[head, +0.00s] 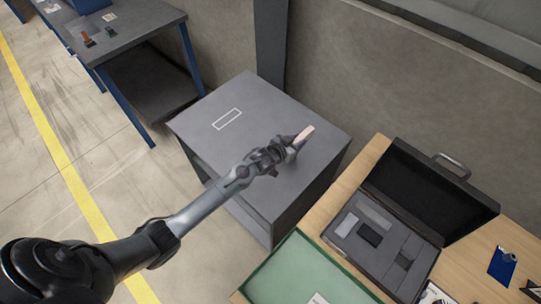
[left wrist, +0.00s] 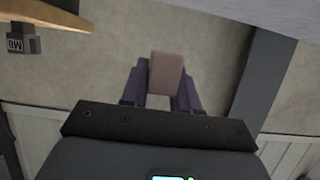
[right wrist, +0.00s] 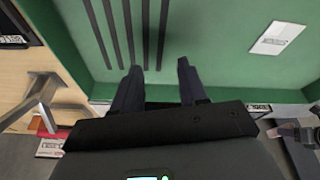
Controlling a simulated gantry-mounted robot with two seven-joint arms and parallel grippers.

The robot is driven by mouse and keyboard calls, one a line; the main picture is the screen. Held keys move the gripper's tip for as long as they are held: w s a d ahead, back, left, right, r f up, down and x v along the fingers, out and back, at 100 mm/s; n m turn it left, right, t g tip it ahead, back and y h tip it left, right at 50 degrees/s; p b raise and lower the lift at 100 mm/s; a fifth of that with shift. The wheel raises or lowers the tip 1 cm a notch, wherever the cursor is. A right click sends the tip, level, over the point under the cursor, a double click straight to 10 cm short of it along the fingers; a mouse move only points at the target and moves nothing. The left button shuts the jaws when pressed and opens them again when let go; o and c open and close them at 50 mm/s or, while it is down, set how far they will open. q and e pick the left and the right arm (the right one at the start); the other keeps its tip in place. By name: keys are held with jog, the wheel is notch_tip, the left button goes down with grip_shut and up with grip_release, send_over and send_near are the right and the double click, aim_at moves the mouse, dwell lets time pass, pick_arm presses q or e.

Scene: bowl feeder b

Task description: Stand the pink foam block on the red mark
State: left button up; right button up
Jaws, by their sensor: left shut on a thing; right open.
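The pink foam block (head: 305,134) is in my left gripper (head: 293,144), above the grey cabinet top in the head view. In the left wrist view the block (left wrist: 167,75) sits between the two dark fingers of the shut left gripper (left wrist: 165,82). Its end faces the camera, and the fingers hide part of its sides. I see no red mark; the cabinet top carries a white rectangle outline (head: 227,119), left of the left gripper. My right gripper (right wrist: 158,72) is open and empty above a green surface, and is not seen in the head view.
The grey cabinet top (head: 248,92) is otherwise clear. A blue-legged bench (head: 140,35) stands at upper left. A wall rises behind the cabinet.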

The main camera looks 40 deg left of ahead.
pick_arm(q)
jog(key=s+a+f, duration=0.1)
jog(key=a+f, duration=0.1)
jog(key=a, duration=0.1)
jog(key=s+a+f, duration=0.2)
jog(key=a, duration=0.1)
jog(key=s+a+f, duration=0.2)
jog(key=a, duration=0.1)
jog(key=shift+a+f+b, duration=0.3)
jog(key=shift+a+b, duration=0.05)
jog(key=shift+b, duration=0.05)
pick_arm(e)
jog(key=shift+a+f, duration=0.3)
jog(key=shift+f, duration=0.15)
pick_arm(q)
notch_tip(320, 180, down, 3)
jog(key=shift+r+b, duration=0.1)
jog(key=shift+b, duration=0.35)
pick_arm(e)
jog(key=shift+f, duration=0.45)
pick_arm(q)
jog(key=shift+f, duration=0.6)
pick_arm(e)
jog(key=shift+d+f, duration=0.1)
jog(key=shift+d, duration=0.05)
